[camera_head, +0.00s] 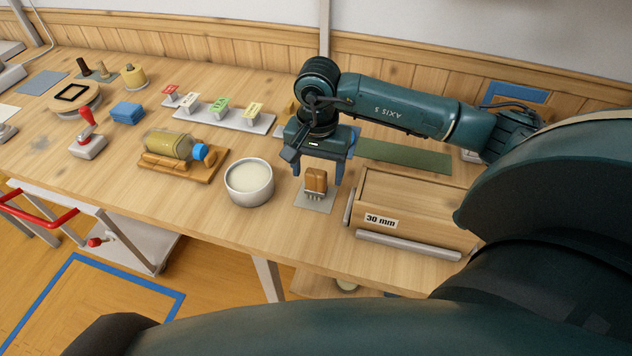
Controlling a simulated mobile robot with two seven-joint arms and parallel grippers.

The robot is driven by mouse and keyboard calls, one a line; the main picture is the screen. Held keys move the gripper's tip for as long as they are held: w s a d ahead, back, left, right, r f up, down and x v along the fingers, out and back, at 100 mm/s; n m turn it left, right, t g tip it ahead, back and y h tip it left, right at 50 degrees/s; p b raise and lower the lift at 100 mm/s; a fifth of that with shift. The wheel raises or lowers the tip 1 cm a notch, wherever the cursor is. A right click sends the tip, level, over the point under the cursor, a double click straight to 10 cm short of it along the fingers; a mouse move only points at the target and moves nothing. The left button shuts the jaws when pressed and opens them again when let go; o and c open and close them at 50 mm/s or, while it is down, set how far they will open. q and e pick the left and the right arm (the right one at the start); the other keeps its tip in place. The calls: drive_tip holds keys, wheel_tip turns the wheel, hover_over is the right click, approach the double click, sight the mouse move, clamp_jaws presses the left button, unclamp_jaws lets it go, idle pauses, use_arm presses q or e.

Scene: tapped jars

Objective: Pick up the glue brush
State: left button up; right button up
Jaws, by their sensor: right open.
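What looks like the glue brush (316,181), a brown wooden block with pale bristles at its lower end, stands on a small grey mat (312,203) right of centre. My right gripper (318,176) is directly above it, pointing down. Its two blue fingers are apart, one on each side of the block, and the top of the block is between them. I cannot tell whether either finger touches it. My left gripper is not in view.
A white bowl of pale paste (249,183) stands just left of the mat. A wooden box marked "30 mm" (415,205) is close on the right. A jar (168,144) with a blue cap lies on a wooden cradle further left. Small coloured tags (221,103) stand behind.

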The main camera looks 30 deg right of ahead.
sight(316, 182)
drive_tip(key=f, duration=0.3)
drive_tip(key=shift+a+f, duration=0.2)
drive_tip(key=shift+f, duration=0.25)
drive_tip(key=shift+c, duration=0.5)
drive_tip(key=c, duration=1)
drive_tip(key=shift+o, duration=0.2)
